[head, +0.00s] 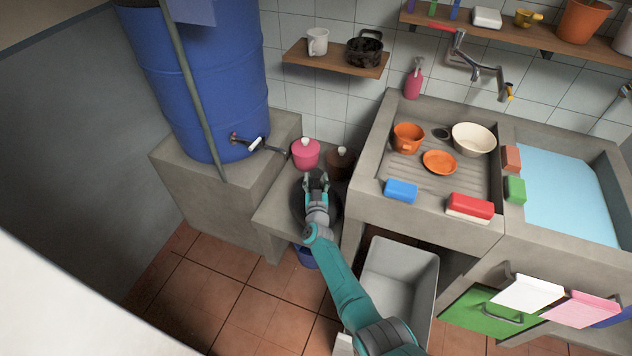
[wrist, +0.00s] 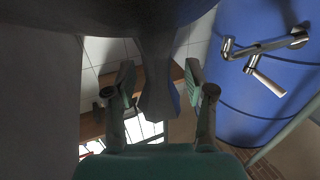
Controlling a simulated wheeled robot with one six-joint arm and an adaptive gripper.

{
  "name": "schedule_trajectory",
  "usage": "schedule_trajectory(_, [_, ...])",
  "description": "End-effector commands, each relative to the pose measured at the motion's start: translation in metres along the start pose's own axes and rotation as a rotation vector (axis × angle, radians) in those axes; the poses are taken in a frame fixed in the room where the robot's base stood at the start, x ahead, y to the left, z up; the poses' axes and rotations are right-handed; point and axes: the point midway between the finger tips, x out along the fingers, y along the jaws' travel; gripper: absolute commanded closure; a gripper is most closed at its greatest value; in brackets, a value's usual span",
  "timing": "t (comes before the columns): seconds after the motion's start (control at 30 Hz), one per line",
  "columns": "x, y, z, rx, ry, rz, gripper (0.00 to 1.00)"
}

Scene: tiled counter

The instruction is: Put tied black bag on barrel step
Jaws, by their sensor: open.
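The tied black bag (head: 298,205) sits on the low concrete ledge, mostly hidden behind my gripper in the head view. In the wrist view the dark bag (wrist: 130,14) fills the top, and its narrow neck reaches down between my fingers. My gripper (head: 316,181) is over the bag with its fingers apart; it also shows in the wrist view (wrist: 158,82). I cannot tell whether a finger touches the neck. The barrel step (head: 185,180) is a raised concrete block at the left, with the blue barrel (head: 210,80) standing on it.
A pink lidded pot (head: 306,155) and a brown lidded pot (head: 341,162) stand behind the bag. The barrel's tap (head: 262,145) juts toward the pink pot. A pipe (head: 195,90) runs down before the barrel. The sink counter (head: 420,205) rises at the right. The step's front left is bare.

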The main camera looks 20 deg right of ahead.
Motion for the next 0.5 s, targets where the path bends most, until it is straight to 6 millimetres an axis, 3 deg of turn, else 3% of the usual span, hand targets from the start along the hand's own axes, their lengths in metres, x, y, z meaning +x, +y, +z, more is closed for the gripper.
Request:
schedule_trajectory(0.17, [-0.005,0.000,-0.002,-0.001,0.001,0.000,0.46])
schedule_trajectory(0.5, [-0.052,0.000,-0.001,0.000,0.000,-0.001,0.46])
